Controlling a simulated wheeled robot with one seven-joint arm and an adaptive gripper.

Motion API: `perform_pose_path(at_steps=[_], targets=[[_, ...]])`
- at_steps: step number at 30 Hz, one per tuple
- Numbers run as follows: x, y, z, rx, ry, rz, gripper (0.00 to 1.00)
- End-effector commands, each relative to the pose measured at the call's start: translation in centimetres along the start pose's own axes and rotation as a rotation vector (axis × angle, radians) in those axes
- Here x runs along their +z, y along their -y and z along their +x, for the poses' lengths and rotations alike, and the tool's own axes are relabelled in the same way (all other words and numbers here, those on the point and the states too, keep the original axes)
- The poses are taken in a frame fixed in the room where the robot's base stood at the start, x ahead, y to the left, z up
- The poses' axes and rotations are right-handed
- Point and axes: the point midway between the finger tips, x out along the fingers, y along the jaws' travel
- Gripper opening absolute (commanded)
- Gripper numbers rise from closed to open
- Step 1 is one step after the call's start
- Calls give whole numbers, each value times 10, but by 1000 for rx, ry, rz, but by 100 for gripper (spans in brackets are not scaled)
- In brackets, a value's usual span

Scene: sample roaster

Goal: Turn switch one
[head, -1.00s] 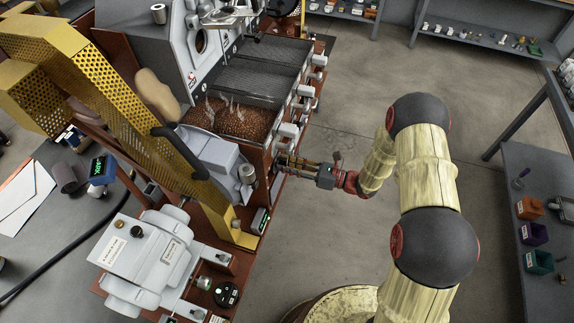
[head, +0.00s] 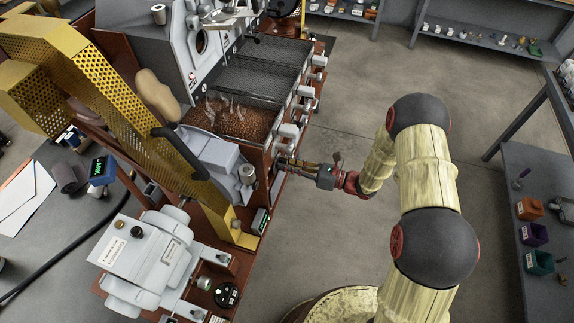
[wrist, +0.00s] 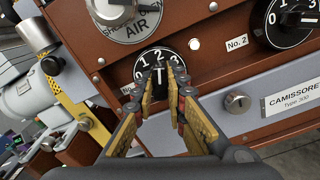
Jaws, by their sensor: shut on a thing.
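Switch one, a black round dial (wrist: 148,57) with white numbers, is on the brown front panel in the wrist view. The numbers 0 to 3 show along its upper rim. My gripper (wrist: 161,76) is shut on the dial's grip, with one yellow-padded finger on each side. The fingers hide the lower part of the dial and most of the label beside it. In the head view my gripper (head: 281,163) reaches the roaster's front side from the right, and the switch itself is hidden there.
A second dial (wrist: 289,22) is at the upper right, beside a "No. 2" label (wrist: 237,43). An "AIR" knob (wrist: 130,12) is just above switch one. A keyed lock (wrist: 238,102) is to the lower right. In the head view the floor (head: 350,90) right of the roaster is clear.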

Motion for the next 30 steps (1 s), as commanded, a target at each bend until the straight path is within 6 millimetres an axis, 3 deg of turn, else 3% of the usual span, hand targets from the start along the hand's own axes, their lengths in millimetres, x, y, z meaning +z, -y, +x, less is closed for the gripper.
perform_pose_path(at_steps=[11, 30], targets=[[-1, 0, 0, -1, -1, -117, 0], [-3, 0, 0, -1, -2, -697, 0]])
